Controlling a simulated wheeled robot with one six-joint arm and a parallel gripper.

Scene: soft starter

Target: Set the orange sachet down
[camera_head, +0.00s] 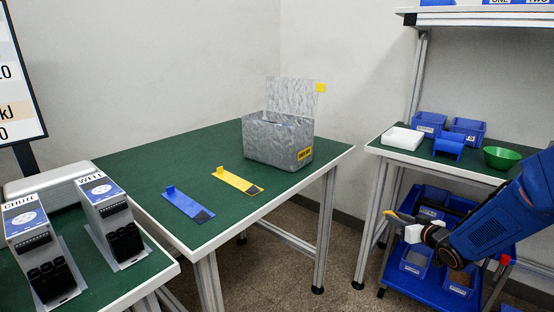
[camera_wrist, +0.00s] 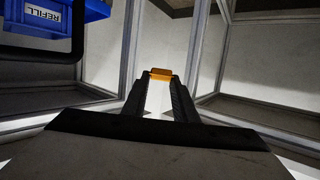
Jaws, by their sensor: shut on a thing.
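The orange sachet (camera_wrist: 160,73) shows as a small orange piece at the tips of my gripper (camera_wrist: 158,88) in the wrist view. My gripper is shut on it. In the head view my gripper (camera_head: 403,220) is low at the right, in front of the shelf unit, with a small orange-yellow bit (camera_head: 390,214) at its end. The sachet is held in the air, apart from any surface that I can make out. Most of it is hidden between the fingers.
A green table (camera_head: 143,164) carries a grey box (camera_head: 262,142) with its lid up, a yellow strip (camera_head: 232,177) and a blue strip (camera_head: 185,205). The shelf holds blue bins (camera_head: 427,122), a white tray (camera_head: 402,138) and a green bowl (camera_head: 501,157). A blue cart (camera_head: 400,282) stands below.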

